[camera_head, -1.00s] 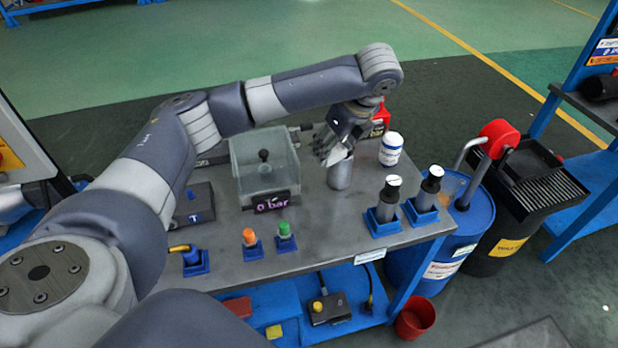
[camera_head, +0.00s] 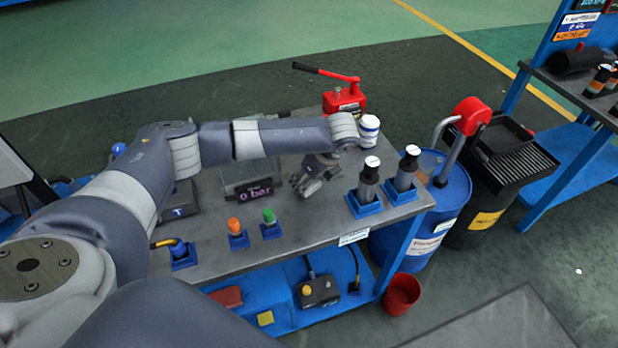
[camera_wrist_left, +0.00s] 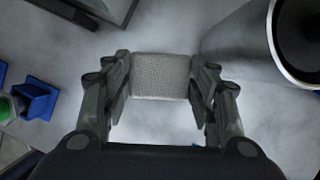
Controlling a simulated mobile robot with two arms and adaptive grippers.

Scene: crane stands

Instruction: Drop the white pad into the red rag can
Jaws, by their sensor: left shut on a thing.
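The white pad (camera_wrist_left: 160,77) is a small pale textured block. My left gripper (camera_head: 306,187) is shut on it, with one finger on each side in the left wrist view. In the head view the gripper hangs over the workbench (camera_head: 300,222), left of the black cylinders, and the pad is hard to make out there. The red rag can (camera_head: 402,295) is a small open red bucket on the floor by the bench's front right leg, below and right of the gripper. My right gripper is not in view.
Two black cylinders with white tops (camera_head: 368,180) stand in blue holders at the bench's right end. A blue drum (camera_head: 447,205) stands behind the can. A metal cylinder (camera_wrist_left: 262,45) is close to the gripper. Floor in front of the can is open.

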